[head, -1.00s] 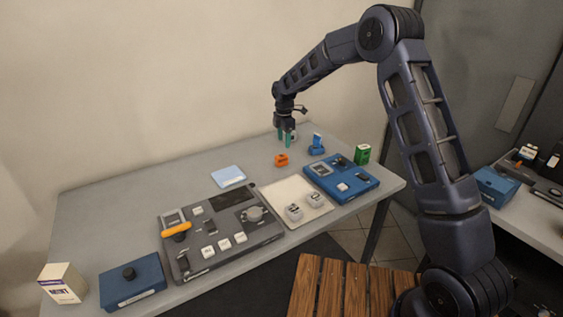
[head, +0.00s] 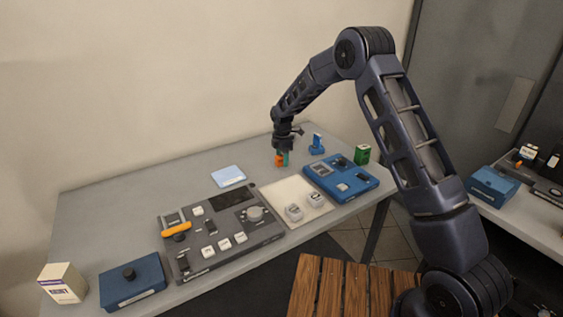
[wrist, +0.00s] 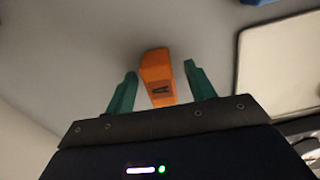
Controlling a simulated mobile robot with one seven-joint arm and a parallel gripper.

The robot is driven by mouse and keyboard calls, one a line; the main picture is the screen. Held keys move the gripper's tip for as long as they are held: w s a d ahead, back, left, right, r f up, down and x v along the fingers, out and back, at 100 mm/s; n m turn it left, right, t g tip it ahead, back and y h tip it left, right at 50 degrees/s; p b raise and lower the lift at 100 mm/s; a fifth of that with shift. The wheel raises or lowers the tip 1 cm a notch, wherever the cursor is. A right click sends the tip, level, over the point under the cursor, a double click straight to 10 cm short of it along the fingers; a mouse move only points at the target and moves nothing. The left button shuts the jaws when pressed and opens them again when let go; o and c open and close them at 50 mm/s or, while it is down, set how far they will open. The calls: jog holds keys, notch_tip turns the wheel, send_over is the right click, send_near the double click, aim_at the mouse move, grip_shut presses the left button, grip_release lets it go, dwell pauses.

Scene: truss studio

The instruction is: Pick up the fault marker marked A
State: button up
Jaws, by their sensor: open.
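The fault marker is a small orange block (wrist: 158,72) with a dark letter A on its face, seen in the wrist view between my two green fingers. In the head view the orange marker (head: 279,161) sits on the grey table, partly hidden by my fingers. My gripper (wrist: 160,88) is open, with one finger on each side of the marker and visible gaps to both. In the head view my gripper (head: 282,157) points down at the marker. I cannot tell whether the fingertips touch the table.
A blue stand (head: 317,145) and a green box (head: 362,154) are at the right. A blue panel (head: 340,192), a cream mat (head: 272,192) with two grey pieces, and a dark console (head: 215,252) lie nearer. A light blue card (head: 228,176) is left. The far left table is clear.

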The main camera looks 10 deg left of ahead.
jog(key=shift+f, duration=0.4)
jog(key=c, duration=1.1)
jog(key=shift+o, duration=0.2)
